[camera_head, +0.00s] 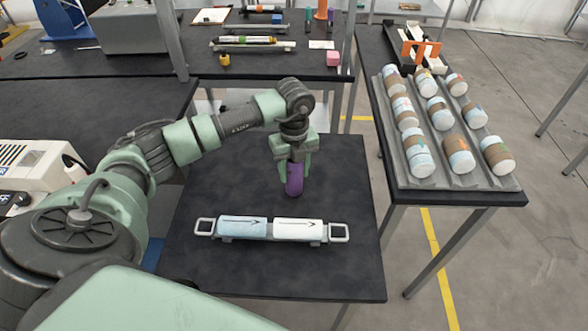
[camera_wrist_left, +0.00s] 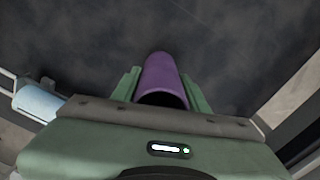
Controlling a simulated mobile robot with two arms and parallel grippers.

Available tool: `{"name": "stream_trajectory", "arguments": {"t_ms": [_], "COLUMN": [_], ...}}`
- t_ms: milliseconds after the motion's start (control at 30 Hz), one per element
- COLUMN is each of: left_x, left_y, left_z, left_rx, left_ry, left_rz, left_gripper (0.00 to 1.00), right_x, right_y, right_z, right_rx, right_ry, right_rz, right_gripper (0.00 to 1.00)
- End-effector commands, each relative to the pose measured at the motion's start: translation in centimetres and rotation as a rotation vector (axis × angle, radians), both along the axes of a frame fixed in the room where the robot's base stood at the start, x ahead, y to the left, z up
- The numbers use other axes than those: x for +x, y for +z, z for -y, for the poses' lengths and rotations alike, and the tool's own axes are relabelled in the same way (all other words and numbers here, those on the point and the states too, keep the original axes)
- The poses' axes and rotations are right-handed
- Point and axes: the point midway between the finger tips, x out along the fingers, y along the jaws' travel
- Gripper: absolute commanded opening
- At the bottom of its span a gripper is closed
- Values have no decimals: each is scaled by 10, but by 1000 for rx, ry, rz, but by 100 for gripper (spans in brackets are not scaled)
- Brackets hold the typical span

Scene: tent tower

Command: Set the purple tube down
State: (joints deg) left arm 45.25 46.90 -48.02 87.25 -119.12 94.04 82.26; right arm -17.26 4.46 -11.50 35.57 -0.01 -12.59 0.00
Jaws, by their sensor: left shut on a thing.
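The purple tube (camera_head: 294,181) is held upright between the fingers of my left gripper (camera_head: 294,160) in the head view. The gripper points down above the dark table (camera_head: 340,275), behind the tray. Whether the tube's lower end touches the tabletop I cannot tell. In the left wrist view the purple tube (camera_wrist_left: 162,82) sits between the two green fingers of my left gripper (camera_wrist_left: 165,88), with the dark tabletop beyond. My right gripper is not in view.
A handled tray (camera_head: 204,226) with a blue cylinder (camera_head: 242,228) and a white cylinder (camera_head: 298,231) lies in front of the tube. A ridged rack (camera_head: 440,150) of several jars stands on the right table. The tabletop around the tube is clear.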

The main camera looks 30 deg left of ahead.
Motion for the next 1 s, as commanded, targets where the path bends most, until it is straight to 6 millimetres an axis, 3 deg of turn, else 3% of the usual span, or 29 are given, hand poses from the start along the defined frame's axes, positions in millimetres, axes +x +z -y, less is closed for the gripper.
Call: {"name": "stream_trajectory", "arguments": {"t_ms": [233,267,333,733,867,1000], "left_x": [0,0,0,1,2,2], "left_y": [-3,-2,-2,4,22,53], "left_z": [0,0,0,0,0,0], "left_rx": [-1,-1,-1,0,-1,0], "left_ry": [0,0,0,0,0,-1], "left_rz": [1,1,1,2,5,7], "left_gripper": [0,49,66,66,66,66], "right_x": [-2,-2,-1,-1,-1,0], "right_y": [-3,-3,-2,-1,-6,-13], "right_z": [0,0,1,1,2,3], "right_rx": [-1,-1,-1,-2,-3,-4], "right_ry": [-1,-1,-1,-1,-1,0], "right_rz": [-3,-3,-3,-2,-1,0], "right_gripper": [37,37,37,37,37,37]}}
